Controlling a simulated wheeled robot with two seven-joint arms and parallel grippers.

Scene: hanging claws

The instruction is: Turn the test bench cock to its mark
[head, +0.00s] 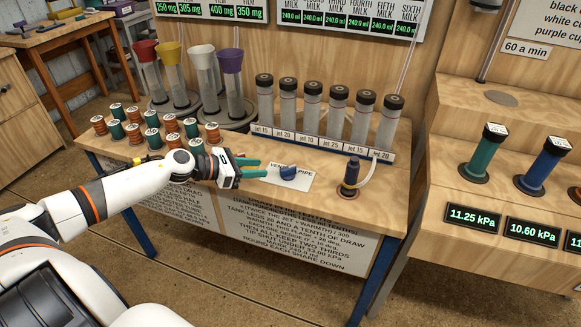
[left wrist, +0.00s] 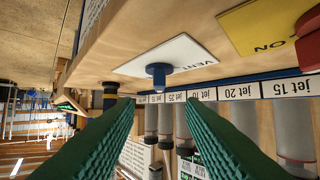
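A blue cock knob (head: 288,172) sits on a white plate (head: 300,182) lettered "VENT PIPE" on the bench top. In the left wrist view the blue knob (left wrist: 158,73) stands on the white plate (left wrist: 135,60), beyond the fingertips. My left gripper (head: 258,167) is just left of the knob, its green fingers pointing at it. It is open, with a clear gap between the fingers (left wrist: 158,115) and nothing in it. The gripper appears apart from the knob. I cannot make out a mark on the plate. My right gripper is not in view.
Several jet tubes (head: 312,108) stand behind the plate. A dark blue bottle-like fitting (head: 350,176) with a hose stands to the right. Several green and copper spools (head: 134,133) stand left, near my arm. A yellow plate (left wrist: 265,22) with a red part (left wrist: 309,50) shows in the wrist view.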

